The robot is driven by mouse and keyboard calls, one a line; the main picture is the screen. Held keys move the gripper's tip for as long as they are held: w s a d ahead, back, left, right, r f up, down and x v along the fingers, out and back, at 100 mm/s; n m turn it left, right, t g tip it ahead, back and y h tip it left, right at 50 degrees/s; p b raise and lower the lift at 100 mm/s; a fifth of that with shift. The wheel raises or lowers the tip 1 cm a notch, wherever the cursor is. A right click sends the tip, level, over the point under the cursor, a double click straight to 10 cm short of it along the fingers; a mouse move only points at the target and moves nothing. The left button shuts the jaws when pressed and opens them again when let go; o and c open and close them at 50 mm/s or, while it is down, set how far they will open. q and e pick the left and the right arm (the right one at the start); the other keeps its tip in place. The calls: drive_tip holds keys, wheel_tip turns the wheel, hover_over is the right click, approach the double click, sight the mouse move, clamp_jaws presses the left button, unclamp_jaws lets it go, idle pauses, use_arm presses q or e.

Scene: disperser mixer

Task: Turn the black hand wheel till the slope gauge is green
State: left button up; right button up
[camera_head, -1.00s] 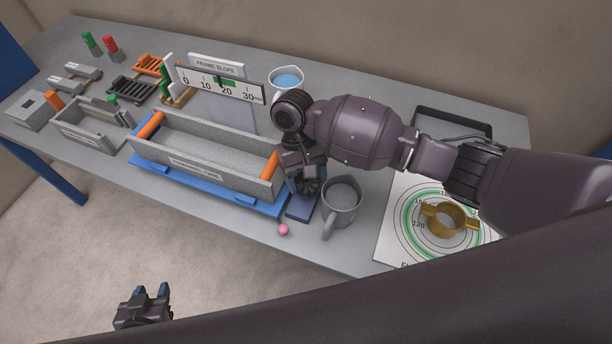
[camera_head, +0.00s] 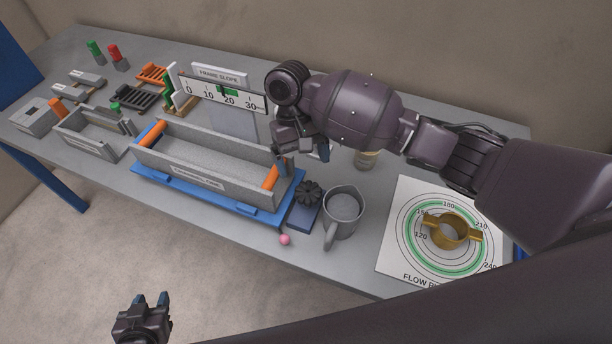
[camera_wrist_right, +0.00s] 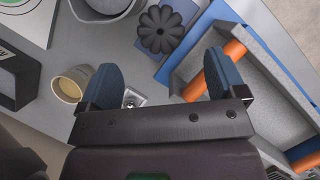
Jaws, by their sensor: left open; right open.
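The black hand wheel (camera_head: 308,191), lobed, sits on a blue block at the right end of the blue frame (camera_head: 210,189). It also shows in the right wrist view (camera_wrist_right: 161,30), ahead of the fingers. My right gripper (camera_head: 303,157) is open and empty, above and behind the wheel, apart from it. In the right wrist view its blue fingertips (camera_wrist_right: 162,72) stand wide apart. My left gripper (camera_head: 151,299) is open and empty, off the table's front.
A grey jug (camera_head: 343,212) stands close right of the wheel. A pink ball (camera_head: 285,239) lies near the front edge. A small cup (camera_head: 366,159) is partly behind my right arm.

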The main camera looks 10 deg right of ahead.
drive_tip(key=v, duration=0.3)
drive_tip(key=shift+w+r, duration=0.1)
drive_tip(key=shift+r, duration=0.2)
drive_tip(key=shift+c, duration=0.2)
